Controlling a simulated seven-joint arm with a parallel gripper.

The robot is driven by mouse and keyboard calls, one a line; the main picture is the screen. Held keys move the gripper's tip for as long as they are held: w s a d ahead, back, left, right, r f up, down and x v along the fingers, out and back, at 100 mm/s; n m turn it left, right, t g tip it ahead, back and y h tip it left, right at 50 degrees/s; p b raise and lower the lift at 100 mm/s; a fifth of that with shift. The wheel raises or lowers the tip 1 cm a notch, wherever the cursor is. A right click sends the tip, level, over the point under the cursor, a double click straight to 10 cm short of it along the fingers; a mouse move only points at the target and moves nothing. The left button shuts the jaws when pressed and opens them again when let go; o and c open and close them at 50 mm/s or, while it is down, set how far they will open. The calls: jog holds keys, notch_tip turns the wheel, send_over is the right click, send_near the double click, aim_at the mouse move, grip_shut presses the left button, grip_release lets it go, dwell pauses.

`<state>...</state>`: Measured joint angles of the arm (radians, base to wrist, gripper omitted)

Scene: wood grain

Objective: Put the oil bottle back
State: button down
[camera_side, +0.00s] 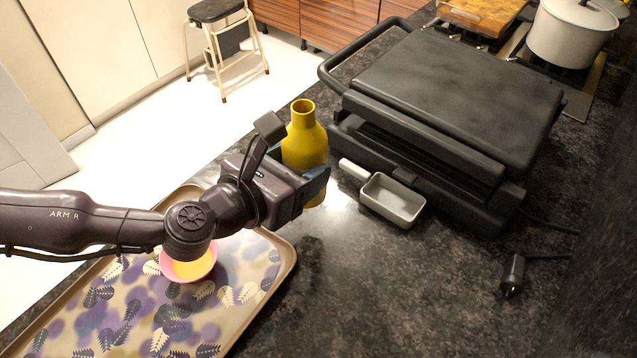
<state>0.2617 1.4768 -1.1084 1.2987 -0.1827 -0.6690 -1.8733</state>
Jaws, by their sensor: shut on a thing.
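The oil bottle (303,143) is yellow with a short open neck, and it is upright. My gripper (318,180) is shut on it around its lower body, beside the counter edge and left of the black grill. The gripper hides part of the bottle's lower half. Only a little yellow shows beneath the fingers, and I cannot tell whether the base touches the counter.
A patterned tray (236,327) with a pink bowl (190,268) of yellow content lies below my arm. A black contact grill (455,95) stands to the right, with a small grey drip pan (393,200) in front. A plug (513,275) lies at right. The front counter is clear.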

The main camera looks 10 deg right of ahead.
jog(key=w+d+f, duration=0.1)
jog(key=f, duration=0.1)
jog(key=w+d+f, duration=0.2)
jog(key=f, duration=0.1)
jog(key=shift+d+f, duration=0.1)
jog(key=shift+f, duration=1.65)
jog(key=shift+f, duration=0.1)
jog(key=shift+c, duration=1.3)
grip_release()
jog(key=shift+s+a+r, duration=0.25)
jog(key=shift+a, duration=0.05)
jog(key=v, duration=1.1)
